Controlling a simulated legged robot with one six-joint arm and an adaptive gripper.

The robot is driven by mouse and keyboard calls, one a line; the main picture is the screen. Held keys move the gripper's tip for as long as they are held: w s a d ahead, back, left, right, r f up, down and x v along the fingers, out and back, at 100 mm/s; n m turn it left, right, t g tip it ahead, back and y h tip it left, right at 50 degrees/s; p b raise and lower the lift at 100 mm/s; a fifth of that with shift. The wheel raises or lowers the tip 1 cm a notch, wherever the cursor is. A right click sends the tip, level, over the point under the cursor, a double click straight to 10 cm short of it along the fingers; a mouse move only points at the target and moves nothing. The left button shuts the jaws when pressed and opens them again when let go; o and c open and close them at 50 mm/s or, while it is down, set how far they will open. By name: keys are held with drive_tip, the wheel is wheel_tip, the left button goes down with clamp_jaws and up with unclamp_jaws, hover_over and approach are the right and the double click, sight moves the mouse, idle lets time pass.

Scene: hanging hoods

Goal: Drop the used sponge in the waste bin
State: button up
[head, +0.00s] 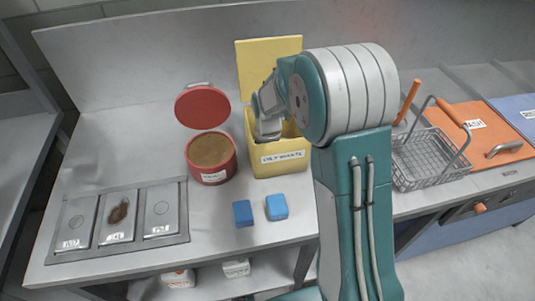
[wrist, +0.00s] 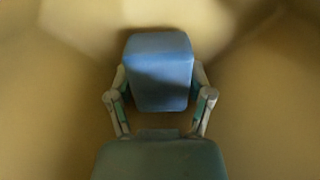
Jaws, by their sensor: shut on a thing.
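My gripper (wrist: 160,82) is shut on a blue sponge (wrist: 158,60), with one finger on each side of it. The wrist view shows only yellow walls around the sponge. In the head view, my arm reaches down into the open yellow waste bin (head: 282,170), labelled something like "OILY WASTE", with its lid (head: 262,62) raised behind. The fingertips and the held sponge are hidden inside the bin in that view. Two more blue sponges, a left one (head: 243,213) and a right one (head: 277,207), lie on the counter in front of the bin.
A red tin (head: 213,176) with brown contents stands open left of the bin. A tray (head: 180,241) with three metal plates, the middle one stained brown, lies at the left. A wire basket (head: 430,160) is on the right. My arm hides part of the counter.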

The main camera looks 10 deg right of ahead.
drive_tip(key=shift+f, duration=0.1)
drive_tip(key=o, duration=1.2)
wheel_tip(320, 180, up, 12)
drive_tip(key=s+d+r+m+t, duration=0.1)
drive_tip(key=s+r+m+t, duration=0.1)
drive_tip(key=s+r+m, duration=0.5)
drive_tip(key=s+d+r+m+t, duration=0.1)
drive_tip(key=s+m, duration=0.8)
drive_tip(key=m, duration=0.1)
drive_tip(key=s+d+r+m+t, duration=0.1)
drive_tip(key=s+m+t, duration=0.1)
drive_tip(key=s+m, duration=0.7)
drive_tip(key=shift+r+m+t, duration=0.25)
drive_tip(key=shift+m+t, duration=0.05)
drive_tip(key=shift+m, duration=0.2)
